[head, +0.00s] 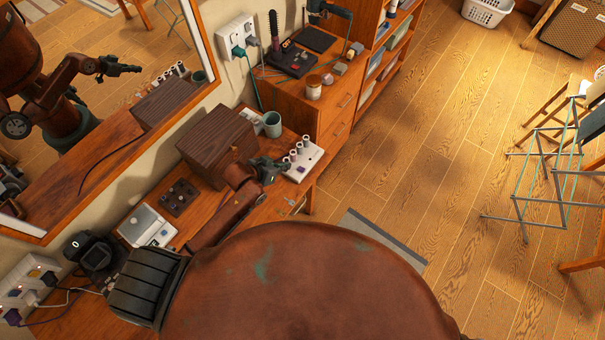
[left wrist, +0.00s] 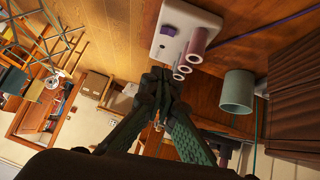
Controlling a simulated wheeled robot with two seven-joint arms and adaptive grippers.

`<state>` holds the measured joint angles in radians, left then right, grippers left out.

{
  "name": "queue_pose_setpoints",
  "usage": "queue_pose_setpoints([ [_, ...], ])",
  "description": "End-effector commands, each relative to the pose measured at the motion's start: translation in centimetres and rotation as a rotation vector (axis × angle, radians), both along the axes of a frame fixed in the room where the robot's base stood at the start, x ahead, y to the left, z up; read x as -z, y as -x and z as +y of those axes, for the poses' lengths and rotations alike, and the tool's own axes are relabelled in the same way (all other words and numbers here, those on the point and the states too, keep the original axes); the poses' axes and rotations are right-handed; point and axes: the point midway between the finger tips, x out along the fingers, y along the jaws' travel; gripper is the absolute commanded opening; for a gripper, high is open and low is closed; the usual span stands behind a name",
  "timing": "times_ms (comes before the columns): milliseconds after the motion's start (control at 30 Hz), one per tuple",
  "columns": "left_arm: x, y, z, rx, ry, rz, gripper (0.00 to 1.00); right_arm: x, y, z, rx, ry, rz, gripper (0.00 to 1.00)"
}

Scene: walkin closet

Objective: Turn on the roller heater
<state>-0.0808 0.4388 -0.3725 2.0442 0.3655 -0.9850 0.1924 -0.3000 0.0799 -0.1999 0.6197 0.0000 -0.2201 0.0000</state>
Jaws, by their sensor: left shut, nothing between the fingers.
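The roller heater (head: 306,164) is a small white base with several upright rollers, near the right end of the wooden dresser top. It also shows in the left wrist view (left wrist: 165,42), with pale and pink rollers and a small purple spot on its base. My left gripper (head: 274,166) is just left of the heater in the head view, shut and empty. In the left wrist view its fingertips (left wrist: 158,80) are together, close to the heater's edge; whether they touch it I cannot tell. My right gripper is in neither view.
A grey-green cup (head: 272,124) and a brown ribbed box (head: 217,143) stand close behind the gripper. A dark tray (head: 178,197) and a white device (head: 146,226) lie to the left. A mirror (head: 110,95) stands along the wall.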

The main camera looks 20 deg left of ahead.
Motion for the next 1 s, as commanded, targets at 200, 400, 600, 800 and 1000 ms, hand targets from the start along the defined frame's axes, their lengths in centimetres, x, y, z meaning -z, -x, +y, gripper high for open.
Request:
queue_pose_setpoints([
  [200,0.1,0.5,0.1,-0.009,0.0,0.001,0.0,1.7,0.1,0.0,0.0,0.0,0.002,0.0],
  [400,-0.1,0.5,0.1,-0.011,0.002,0.001,0.0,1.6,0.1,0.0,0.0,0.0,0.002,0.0],
  [600,0.1,0.4,0.0,-0.011,0.002,0.002,0.0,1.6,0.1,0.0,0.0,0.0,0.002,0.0],
  [800,1.6,-1.1,-0.8,-0.011,0.003,0.002,0.0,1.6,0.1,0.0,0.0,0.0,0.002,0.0],
  [1000,4.6,-3.7,-2.1,-0.01,0.004,0.003,0.0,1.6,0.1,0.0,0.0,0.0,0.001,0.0],
])
